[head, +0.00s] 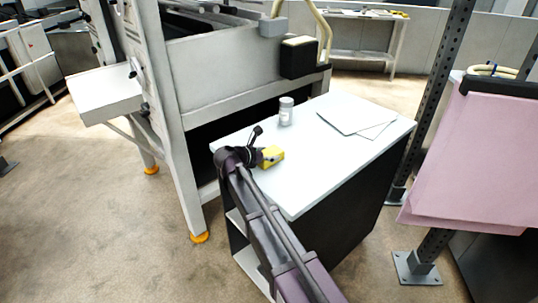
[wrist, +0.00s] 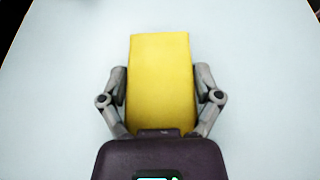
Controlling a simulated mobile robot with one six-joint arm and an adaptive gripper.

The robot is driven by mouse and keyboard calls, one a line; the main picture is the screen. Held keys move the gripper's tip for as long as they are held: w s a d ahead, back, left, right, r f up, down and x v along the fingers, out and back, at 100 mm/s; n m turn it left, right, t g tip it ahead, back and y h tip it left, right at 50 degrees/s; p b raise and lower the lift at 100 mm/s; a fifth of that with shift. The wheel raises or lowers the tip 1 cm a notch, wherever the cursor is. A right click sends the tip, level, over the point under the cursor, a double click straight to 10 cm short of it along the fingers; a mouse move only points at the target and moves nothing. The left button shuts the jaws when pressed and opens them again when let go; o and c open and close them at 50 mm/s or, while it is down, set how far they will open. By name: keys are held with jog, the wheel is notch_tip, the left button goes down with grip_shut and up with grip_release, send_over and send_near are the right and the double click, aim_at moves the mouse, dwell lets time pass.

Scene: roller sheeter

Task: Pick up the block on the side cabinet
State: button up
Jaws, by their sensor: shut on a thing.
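The yellow block (wrist: 160,82) is between the two fingers of my gripper (wrist: 160,95) in the wrist view, with a finger against each side. In the head view, the yellow block (head: 272,156) shows at the end of my gripper (head: 262,157), over the near left part of the side cabinet's pale top (head: 320,165). I cannot tell whether the block touches the cabinet top or is slightly above it. The near end of the block is hidden by my gripper's body in the wrist view.
A grey can (head: 286,111) stands at the back of the cabinet top, and flat sheets (head: 357,122) lie to its right. The large sheeter machine (head: 240,75) rises behind the cabinet. A pink sheet (head: 465,160) hangs at the right near dark posts. The front right of the top is clear.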

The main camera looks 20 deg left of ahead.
jog(key=shift+r, duration=0.2)
notch_tip(320, 180, up, 4)
jog(key=p, duration=0.3)
jog(key=shift+f+p, duration=0.2)
jog(key=shift+p, duration=0.2)
jog(key=s+a+p, duration=0.1)
jog(key=s+a, duration=0.7)
jog(key=s, duration=0.6)
jog(key=shift+r, duration=0.45)
jog(key=shift+w+r, duration=0.1)
jog(key=shift+r, duration=0.05)
